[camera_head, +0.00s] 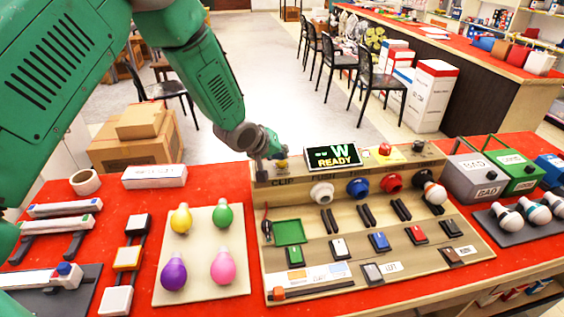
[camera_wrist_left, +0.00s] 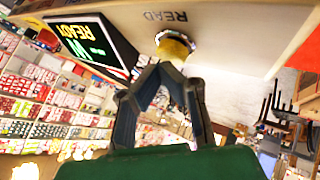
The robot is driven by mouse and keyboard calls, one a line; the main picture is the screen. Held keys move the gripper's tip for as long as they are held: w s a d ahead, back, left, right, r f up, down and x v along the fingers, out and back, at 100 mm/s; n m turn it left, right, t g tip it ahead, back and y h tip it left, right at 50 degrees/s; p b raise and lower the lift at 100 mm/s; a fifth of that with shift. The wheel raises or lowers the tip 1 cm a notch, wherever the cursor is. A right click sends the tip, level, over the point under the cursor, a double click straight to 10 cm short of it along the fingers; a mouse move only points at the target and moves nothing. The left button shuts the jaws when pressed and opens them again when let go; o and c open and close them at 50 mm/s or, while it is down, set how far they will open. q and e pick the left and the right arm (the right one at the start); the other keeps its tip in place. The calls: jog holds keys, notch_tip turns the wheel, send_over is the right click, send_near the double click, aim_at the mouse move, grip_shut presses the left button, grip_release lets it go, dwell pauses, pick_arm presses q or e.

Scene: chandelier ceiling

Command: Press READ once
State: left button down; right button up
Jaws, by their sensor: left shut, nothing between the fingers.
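The READ button is a yellow knob (camera_wrist_left: 173,45) beside the printed word READ in the left wrist view. In the head view a yellow knob (camera_head: 282,163) shows at the back left of the wooden test panel (camera_head: 330,262), partly behind my left gripper (camera_head: 272,160). My left gripper is shut and empty, and in the wrist view its fingertips (camera_wrist_left: 163,68) are right at the knob. I cannot tell whether they touch it. The display (camera_head: 333,157) shows "-- W" and "READY". My right gripper is not in view.
The panel carries coloured sockets (camera_head: 358,187), a red knob (camera_head: 384,149) and switches. A board of coloured bulbs (camera_head: 202,250) lies to its left. Grey (camera_head: 478,177) and green boxes and white bulbs stand to its right. Bare red table shows between them.

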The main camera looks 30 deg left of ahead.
aim_at(281, 162)
pick_arm(q)
jog(key=shift+f, duration=0.4)
jog(key=shift+r, duration=0.1)
dwell(0.4)
jog(key=shift+r+p, duration=0.6)
jog(key=shift+r, duration=0.2)
notch_tip(281, 162, up, 5)
jog(key=p, duration=0.4)
dwell(0.7)
